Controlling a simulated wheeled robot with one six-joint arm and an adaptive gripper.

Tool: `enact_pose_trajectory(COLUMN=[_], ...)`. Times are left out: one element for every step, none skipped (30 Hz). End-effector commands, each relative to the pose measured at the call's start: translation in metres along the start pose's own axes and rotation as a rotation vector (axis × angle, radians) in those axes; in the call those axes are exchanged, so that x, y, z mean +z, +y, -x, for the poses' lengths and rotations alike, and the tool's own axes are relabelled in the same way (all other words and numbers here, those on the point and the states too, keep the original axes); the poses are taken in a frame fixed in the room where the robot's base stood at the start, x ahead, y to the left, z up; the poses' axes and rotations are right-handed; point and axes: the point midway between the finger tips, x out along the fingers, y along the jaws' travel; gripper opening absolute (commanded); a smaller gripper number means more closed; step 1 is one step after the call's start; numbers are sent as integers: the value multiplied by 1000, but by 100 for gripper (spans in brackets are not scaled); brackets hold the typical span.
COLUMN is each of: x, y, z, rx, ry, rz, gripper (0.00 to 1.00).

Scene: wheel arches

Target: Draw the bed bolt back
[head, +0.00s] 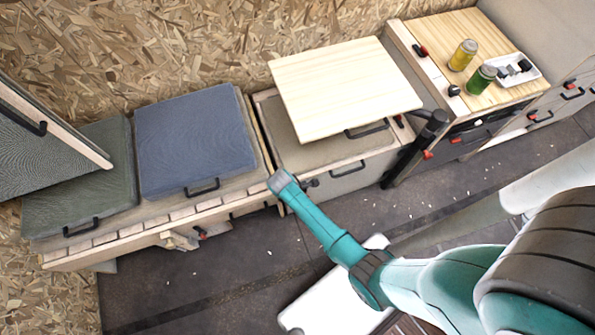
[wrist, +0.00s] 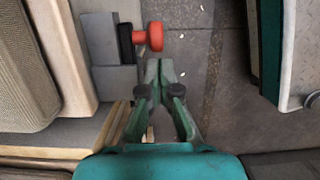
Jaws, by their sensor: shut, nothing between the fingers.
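In the wrist view, the bed bolt shows as a red-orange knob (wrist: 155,36) on a short dark stem, seated on a grey block (wrist: 100,40) at the edge of pale wood. My gripper (wrist: 160,70) is shut and empty, its fingertips just below the knob in the picture and apparently apart from it. In the head view, my gripper (head: 280,182) is at the end of the teal arm, by the front edge of the bench. The bolt cannot be made out with certainty there. A small red part (head: 201,233) shows on the bed's front, left of my gripper.
A blue cushion (head: 195,140) and a green cushion (head: 85,180) lie on the bench. A pale wooden board (head: 340,85) overhangs a box front. A dark post (head: 415,150) stands right of it. A yellow can (head: 463,55) and green can (head: 480,80) stand on a counter. Dark floor is open in front.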

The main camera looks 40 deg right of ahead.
Motion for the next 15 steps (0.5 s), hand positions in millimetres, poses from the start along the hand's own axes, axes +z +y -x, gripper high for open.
enact_pose_trajectory(x=[-5,-8,-11,-14,-17,-19,-18,-18,-18,-18,-18,-18,-18,-18,-18], y=[2,2,4,4,6,6,6,5,5,5,6,6,6,6,6], z=[3,4,7,8,10,15,21,26,33,38,45,53,58,64,72], rx=[2,1,1,1,1,3,3,3,3,3,4,4,3,4,3], ry=[2,2,3,4,5,6,6,6,7,7,8,8,8,9,8], rz=[2,2,2,1,0,-2,-2,-2,-2,-2,-2,-3,-2,-2,-2], gripper=[0,0,0,0,0,0,0,0,0,0,0,0,0,0,0])
